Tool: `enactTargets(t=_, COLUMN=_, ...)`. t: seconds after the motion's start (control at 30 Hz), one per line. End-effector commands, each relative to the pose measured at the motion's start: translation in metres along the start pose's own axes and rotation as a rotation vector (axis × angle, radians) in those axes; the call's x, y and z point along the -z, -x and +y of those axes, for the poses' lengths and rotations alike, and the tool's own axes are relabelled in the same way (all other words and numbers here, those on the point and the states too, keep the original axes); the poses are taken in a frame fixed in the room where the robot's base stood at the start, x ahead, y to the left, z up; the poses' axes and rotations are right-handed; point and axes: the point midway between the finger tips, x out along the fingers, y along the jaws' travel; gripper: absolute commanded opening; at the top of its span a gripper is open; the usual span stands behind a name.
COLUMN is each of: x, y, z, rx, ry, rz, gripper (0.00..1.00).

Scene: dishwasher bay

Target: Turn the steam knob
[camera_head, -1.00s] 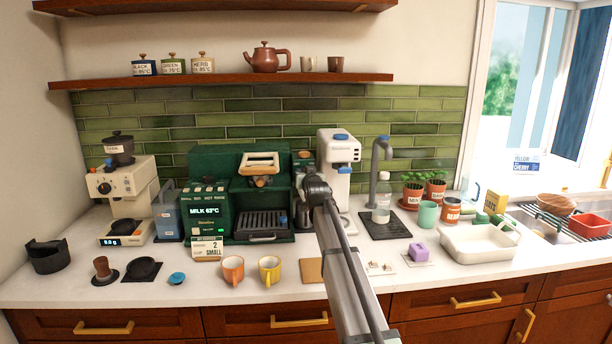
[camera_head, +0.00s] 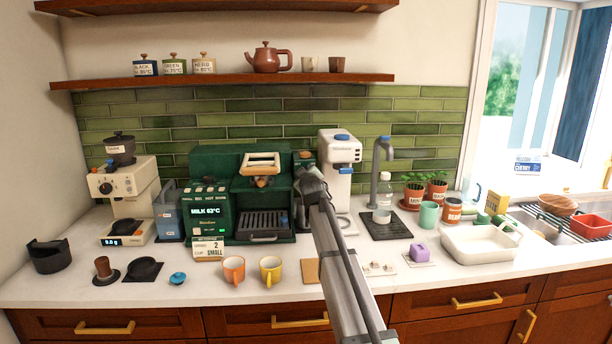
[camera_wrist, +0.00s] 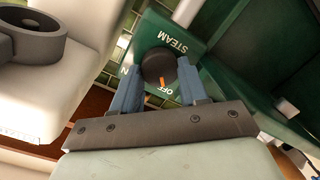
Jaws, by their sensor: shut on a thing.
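The steam knob (camera_wrist: 159,68) is a dark round knob with an orange pointer mark, on a green panel lettered STEAM and OFF in the wrist view. The orange mark points toward the OFF lettering. My gripper (camera_wrist: 156,80) has its two blue-grey fingers on either side of the knob and is shut on it. In the head view the green espresso machine (camera_head: 212,178) stands at the back of the counter. My arm reaches to its right side there and hides the fingers.
A white grinder-like machine (camera_head: 340,150) stands close to the right of the espresso machine. An orange mug (camera_head: 233,270) and a yellow mug (camera_head: 270,270) stand in front. A bottle (camera_head: 383,205) stands on a dark mat at right.

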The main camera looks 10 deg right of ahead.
Motion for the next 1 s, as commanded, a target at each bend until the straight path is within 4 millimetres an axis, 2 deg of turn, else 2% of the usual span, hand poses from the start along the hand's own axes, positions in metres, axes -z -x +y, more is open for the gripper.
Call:
enactTargets(t=0.23, x=0.0002, y=-0.0008, z=-0.0002, rx=-0.004, ry=0.063, rz=-0.004, gripper=0.13)
enactTargets(t=0.7, x=0.0001, y=-0.0009, z=0.0, rx=-0.005, ry=0.078, rz=-0.005, gripper=0.13)
enactTargets(t=0.73, x=0.0001, y=-0.0009, z=0.0, rx=-0.005, ry=0.078, rz=-0.005, gripper=0.44)
enactTargets(t=1.0, x=0.0001, y=-0.0005, z=-0.0001, rx=-0.005, ry=0.075, rz=-0.004, gripper=0.69)
